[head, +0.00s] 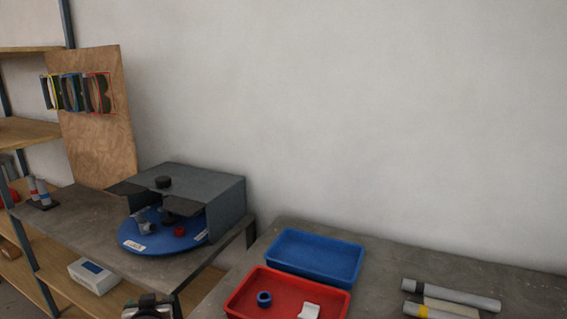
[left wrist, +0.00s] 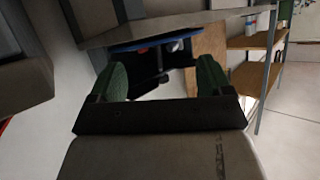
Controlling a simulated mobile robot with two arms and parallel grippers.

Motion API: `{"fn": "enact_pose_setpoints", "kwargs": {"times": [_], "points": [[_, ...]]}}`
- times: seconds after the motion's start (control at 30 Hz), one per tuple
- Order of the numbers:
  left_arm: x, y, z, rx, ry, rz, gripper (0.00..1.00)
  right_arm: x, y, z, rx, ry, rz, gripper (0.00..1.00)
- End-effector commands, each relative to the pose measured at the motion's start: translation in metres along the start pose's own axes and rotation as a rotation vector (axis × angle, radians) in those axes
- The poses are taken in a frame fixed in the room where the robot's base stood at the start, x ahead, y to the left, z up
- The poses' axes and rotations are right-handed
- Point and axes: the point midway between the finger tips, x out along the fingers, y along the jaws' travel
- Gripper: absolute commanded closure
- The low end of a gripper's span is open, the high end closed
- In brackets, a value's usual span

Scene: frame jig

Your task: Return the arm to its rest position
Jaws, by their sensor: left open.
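My left gripper (left wrist: 155,80) shows in the left wrist view with its two green fingers spread apart and nothing between them. Beyond the fingers are the underside of a grey bench and the edge of a blue disc. In the head view, a part that looks like my left arm (head: 150,310) just enters at the bottom edge, below the grey bench; its fingers cannot be made out there. My right gripper is in neither view.
A grey bench (head: 75,217) carries a blue turntable (head: 185,238) under a grey housing (head: 190,179). A blue tray (head: 317,277) and a red tray (head: 247,290) stand on the right bench, with grey tubes (head: 450,293) further right. Wooden shelves (head: 30,132) stand left.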

Motion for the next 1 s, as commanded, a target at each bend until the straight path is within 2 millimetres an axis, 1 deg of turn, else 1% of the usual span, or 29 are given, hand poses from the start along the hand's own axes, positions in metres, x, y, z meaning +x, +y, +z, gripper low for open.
{"fn": "enact_pose_setpoints", "kwargs": {"times": [0.03, 0.07, 0.1, 0.17, 0.2, 0.3, 0.4, 0.5, 0.7, 0.87, 1.0], "points": [[-0.017, -0.003, 0.031, 0.029, -0.067, 0.015, 0.2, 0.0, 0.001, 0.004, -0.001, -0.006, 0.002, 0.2], [-0.029, -0.004, 0.048, 0.045, -0.111, 0.028, 0.2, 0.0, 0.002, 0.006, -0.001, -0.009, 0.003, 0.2], [-0.046, -0.005, 0.072, 0.069, -0.173, 0.05, 0.2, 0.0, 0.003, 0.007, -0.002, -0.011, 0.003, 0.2], [-0.076, -0.005, 0.105, 0.106, -0.266, 0.088, 0.2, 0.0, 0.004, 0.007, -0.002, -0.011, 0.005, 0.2], [-0.094, -0.005, 0.123, 0.129, -0.322, 0.114, 0.2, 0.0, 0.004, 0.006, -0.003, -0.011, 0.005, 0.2], [-0.134, -0.006, 0.155, 0.175, -0.434, 0.171, 0.2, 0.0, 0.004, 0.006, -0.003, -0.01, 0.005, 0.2], [-0.166, -0.006, 0.178, 0.21, -0.52, 0.22, 0.2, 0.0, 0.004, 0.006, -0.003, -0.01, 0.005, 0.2], [-0.195, -0.007, 0.194, 0.241, -0.591, 0.264, 0.2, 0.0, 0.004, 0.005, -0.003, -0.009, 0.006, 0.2], [-0.245, -0.01, 0.217, 0.293, -0.713, 0.345, 0.2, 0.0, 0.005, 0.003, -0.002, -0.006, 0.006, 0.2], [-0.283, -0.013, 0.23, 0.33, -0.797, 0.406, 0.2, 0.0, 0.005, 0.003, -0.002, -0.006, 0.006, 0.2], [-0.266, -0.006, 0.251, 0.333, -0.811, 0.407, 0.2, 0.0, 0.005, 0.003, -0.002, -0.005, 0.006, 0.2]]}}
